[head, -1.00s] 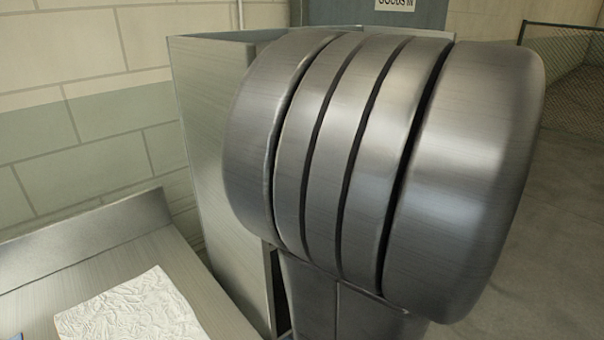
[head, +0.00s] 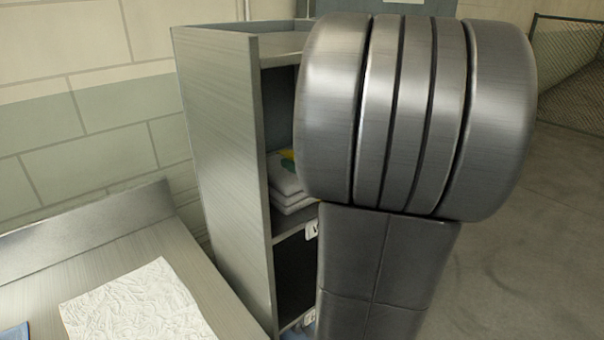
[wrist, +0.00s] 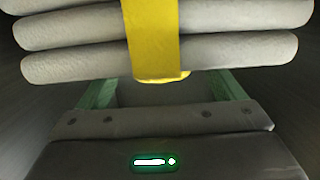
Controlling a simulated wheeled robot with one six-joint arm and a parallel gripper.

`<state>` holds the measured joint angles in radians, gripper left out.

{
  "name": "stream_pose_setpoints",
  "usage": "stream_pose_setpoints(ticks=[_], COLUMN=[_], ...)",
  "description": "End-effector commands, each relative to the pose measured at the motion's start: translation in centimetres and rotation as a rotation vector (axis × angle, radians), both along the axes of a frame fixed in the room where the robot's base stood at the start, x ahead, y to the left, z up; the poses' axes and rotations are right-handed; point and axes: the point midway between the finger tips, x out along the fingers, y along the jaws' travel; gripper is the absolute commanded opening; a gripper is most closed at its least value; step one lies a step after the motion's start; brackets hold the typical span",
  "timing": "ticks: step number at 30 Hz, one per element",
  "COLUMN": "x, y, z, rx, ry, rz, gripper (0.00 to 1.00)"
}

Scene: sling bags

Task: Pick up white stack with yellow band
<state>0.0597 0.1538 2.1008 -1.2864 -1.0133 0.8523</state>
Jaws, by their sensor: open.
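The white stack with a yellow band (wrist: 215,52) fills the top of the wrist view, close up; its rounded white layers lie one above another, with the yellow band (wrist: 153,40) down the middle. My gripper (wrist: 163,92) is open, its two green fingers reaching toward the stack's lower edge. The finger ends are partly hidden behind the stack, so contact cannot be told. In the head view, a white folded stack (head: 288,190) with some yellow and green at its top sits on a shelf, partly hidden by my arm; whether it is the same stack is unclear. My gripper is hidden there.
A tall grey shelf unit (head: 225,150) stands beside a metal table (head: 40,280). A crumpled white sheet (head: 135,305) lies on the table, with a blue item (head: 14,335) at its left. Open floor (head: 530,240) is at the right.

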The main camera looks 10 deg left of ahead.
Motion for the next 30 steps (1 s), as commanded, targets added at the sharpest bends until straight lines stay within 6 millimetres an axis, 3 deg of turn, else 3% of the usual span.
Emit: stream_pose_setpoints(ticks=[12,23,30], x=[2.6,3.0,3.0], y=[3.6,4.0,4.0], z=[-0.3,-0.4,-0.4], rx=[0.0,0.0,0.0], ry=[0.0,0.0,0.0], rz=[0.003,-0.001,-0.001], gripper=[0.89,0.89,0.42])
